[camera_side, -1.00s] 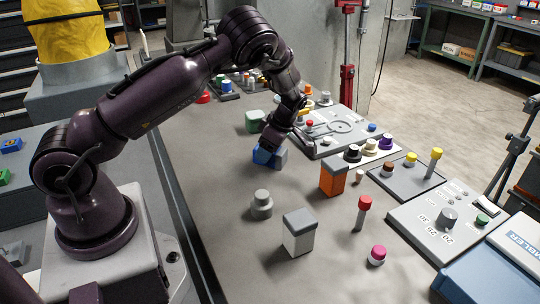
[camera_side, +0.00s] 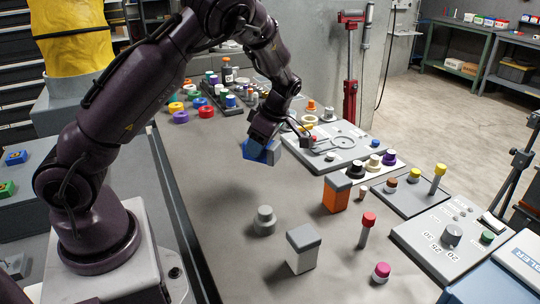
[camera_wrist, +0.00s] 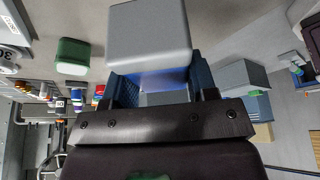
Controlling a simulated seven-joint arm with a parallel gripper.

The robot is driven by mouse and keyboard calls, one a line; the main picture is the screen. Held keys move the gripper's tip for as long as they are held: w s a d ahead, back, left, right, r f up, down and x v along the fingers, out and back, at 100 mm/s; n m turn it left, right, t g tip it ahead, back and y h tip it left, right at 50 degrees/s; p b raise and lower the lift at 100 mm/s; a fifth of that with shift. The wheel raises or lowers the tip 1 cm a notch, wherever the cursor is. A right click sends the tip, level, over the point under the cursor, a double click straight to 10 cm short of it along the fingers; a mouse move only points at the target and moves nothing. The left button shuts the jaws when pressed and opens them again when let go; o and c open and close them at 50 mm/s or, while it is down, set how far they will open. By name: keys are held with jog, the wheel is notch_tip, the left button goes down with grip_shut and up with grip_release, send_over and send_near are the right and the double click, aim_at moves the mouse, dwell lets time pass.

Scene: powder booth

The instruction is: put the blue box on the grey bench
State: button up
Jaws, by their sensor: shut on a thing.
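The blue box (camera_side: 258,152) has a pale grey end and is tilted. My gripper (camera_side: 264,137) is shut on it and holds it above the grey-brown work surface (camera_side: 215,215). In the wrist view the box's pale grey end (camera_wrist: 150,38) fills the upper middle, with a blue part (camera_wrist: 163,79) between my fingers. Much of its blue body is hidden by the gripper. A grey bench top (camera_side: 115,175) lies to the left, beyond a dark gap; I cannot tell which surface the task names.
An orange grey-topped box (camera_side: 336,195), a white grey-topped box (camera_side: 303,250) and a grey knob (camera_side: 264,221) stand in front. A panel (camera_side: 335,148) lies right of the blue box. A green box (camera_wrist: 72,56) shows in the wrist view. The surface's left front is clear.

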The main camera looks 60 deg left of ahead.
jog(key=s+d+r, duration=0.4)
jog(key=s, duration=0.3)
jog(key=s+a+f+n+t+h, duration=0.2)
jog(key=s+a+n+t+h, duration=0.15)
jog(key=s+a, duration=0.4)
jog(key=s+d+f+n+t+h, duration=0.1)
jog(key=s+d+f+t+h, duration=0.15)
jog(key=s, duration=0.65)
jog(key=w+d+r+m+t+h, duration=0.2)
jog(key=d+r+m+h, duration=0.2)
jog(key=d+m+h, duration=0.4)
jog(key=shift+w+d+r+h, duration=0.25)
jog(key=shift+d+h, duration=0.15)
jog(key=shift+h, duration=0.7)
